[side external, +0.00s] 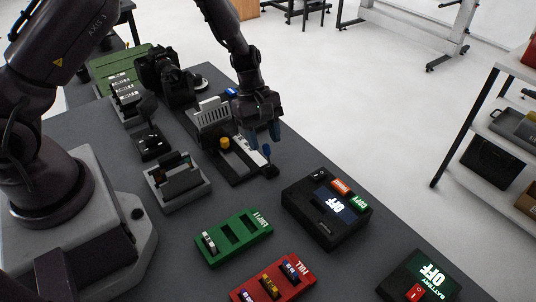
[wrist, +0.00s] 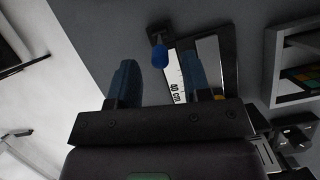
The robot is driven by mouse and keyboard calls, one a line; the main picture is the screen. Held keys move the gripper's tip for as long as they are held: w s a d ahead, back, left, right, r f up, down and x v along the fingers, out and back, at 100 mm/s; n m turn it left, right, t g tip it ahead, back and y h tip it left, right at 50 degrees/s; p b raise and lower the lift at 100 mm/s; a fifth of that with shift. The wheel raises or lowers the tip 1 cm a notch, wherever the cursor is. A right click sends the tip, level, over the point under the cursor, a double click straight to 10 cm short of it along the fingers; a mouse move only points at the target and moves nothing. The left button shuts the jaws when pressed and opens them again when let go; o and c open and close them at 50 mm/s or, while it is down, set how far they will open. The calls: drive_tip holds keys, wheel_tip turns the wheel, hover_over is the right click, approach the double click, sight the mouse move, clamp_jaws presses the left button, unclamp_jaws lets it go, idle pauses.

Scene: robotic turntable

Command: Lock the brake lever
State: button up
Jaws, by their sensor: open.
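A small lever with a blue knob (side external: 266,150) stands on a dark base at the front end of a slide unit (side external: 238,176). I take it as the brake lever. In the wrist view the blue knob (wrist: 159,58) lies beyond the fingertips, between their lines, at the end of a white ruler strip (wrist: 177,76) marked in cm. My gripper (side external: 262,134) has blue fingers pointing down just above and behind the knob. In the wrist view my gripper (wrist: 158,72) is open with nothing between its fingers, apart from the knob. The lever's locked state cannot be read.
A green tray (side external: 233,236) and a red tray (side external: 274,282) lie nearer the front. A yellow knob (side external: 224,142) and an upright grey rack (side external: 208,116) sit beside the slide.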

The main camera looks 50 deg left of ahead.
sight(268, 154)
drive_tip(key=x, duration=0.5)
